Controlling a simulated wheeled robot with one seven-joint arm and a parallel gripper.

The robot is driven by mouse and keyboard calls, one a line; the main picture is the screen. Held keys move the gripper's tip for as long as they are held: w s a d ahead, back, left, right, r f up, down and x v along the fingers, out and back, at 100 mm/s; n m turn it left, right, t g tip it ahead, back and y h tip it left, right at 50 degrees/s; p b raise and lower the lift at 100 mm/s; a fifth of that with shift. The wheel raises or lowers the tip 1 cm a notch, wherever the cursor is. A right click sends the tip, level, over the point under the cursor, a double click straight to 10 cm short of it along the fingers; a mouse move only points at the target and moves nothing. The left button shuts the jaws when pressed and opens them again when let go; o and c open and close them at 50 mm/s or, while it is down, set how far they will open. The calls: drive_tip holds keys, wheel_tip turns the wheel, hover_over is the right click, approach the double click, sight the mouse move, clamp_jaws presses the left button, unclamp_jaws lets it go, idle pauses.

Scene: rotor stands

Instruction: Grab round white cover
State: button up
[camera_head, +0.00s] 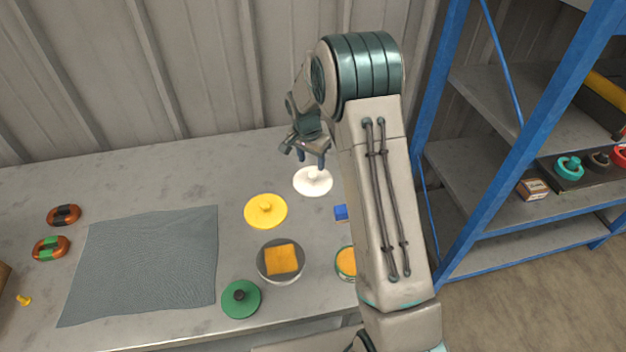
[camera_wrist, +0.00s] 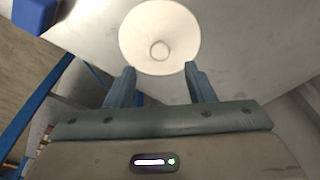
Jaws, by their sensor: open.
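The round white cover (camera_head: 313,182) lies on the table near the back, with a small knob at its middle. In the wrist view the cover (camera_wrist: 160,36) is ahead of the fingertips, with its knob roughly centred between them. My gripper (camera_head: 308,160) is open and empty, just behind and above the cover in the head view. In the wrist view my gripper (camera_wrist: 158,82) shows its two blue fingers apart, with nothing between them.
A yellow cover (camera_head: 266,211), a pot with an orange sponge (camera_head: 281,260) and a green cover (camera_head: 241,299) stand nearby. A blue block (camera_head: 341,212) and another orange-topped container (camera_head: 346,262) lie beside my arm. A grey mat (camera_head: 145,265) covers the left. A blue shelf rack (camera_head: 440,130) stands right.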

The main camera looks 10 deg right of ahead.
sight(313, 174)
drive_tip(key=shift+w+d+f+p, duration=0.15)
drive_tip(key=shift+f+p, duration=0.15)
drive_tip(key=shift+f, duration=1.1)
drive_tip(key=shift+w+d+f+p, duration=0.1)
drive_tip(key=shift+f+p, duration=0.15)
drive_tip(key=shift+f, duration=1.15)
drive_tip(key=c, duration=1.1)
